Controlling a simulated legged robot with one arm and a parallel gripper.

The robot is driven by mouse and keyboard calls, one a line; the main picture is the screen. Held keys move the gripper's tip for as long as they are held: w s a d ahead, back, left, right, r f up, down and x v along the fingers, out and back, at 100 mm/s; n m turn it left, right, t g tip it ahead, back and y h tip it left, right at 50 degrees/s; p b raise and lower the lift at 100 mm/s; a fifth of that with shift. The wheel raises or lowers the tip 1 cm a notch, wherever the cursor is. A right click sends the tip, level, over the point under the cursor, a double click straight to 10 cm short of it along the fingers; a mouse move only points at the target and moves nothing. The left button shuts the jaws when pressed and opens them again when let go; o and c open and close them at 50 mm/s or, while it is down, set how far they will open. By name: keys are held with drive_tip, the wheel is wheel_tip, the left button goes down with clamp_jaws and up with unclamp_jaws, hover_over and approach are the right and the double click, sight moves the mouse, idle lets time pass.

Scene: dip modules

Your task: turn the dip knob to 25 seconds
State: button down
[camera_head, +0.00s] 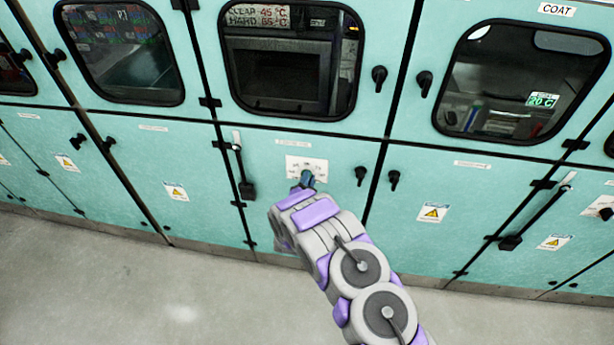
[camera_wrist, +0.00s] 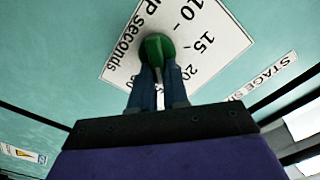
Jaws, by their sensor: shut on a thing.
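The dip knob is a green knob (camera_wrist: 157,47) on a white dial plate (camera_wrist: 125,62) in the wrist view. The plate reads "seconds", with the marks 10, 15 and 20 visible around the knob. My gripper (camera_wrist: 159,68) has its two blue fingers shut on the knob from below in the picture. Fingers and gripper body cover the lower part of the dial, so the marks past 20 are mostly hidden. I cannot tell which mark the knob points to. In the head view the dial plate (camera_head: 294,161) is on a teal door, with my gripper (camera_head: 307,178) against it.
A black lever handle (camera_head: 246,190) is left of the dial, and a black door handle (camera_head: 360,175) is to its right. A dark window (camera_head: 290,75) is above. Grey floor (camera_head: 130,285) lies open in front of the cabinets.

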idle(0.6)
drive_tip(key=c, duration=1.1)
unclamp_jaws()
drive_tip(key=shift+s, duration=0.15)
drive_tip(key=s+p, duration=0.1)
drive_tip(key=s, duration=0.4)
drive_tip(key=s+a, duration=0.1)
drive_tip(key=s, duration=0.5)
drive_tip(key=s+p, duration=0.1)
drive_tip(key=s, duration=0.5)
drive_tip(key=shift+a+f+p, duration=0.1)
drive_tip(key=shift+a+p, duration=0.2)
drive_tip(key=shift+w, duration=0.1)
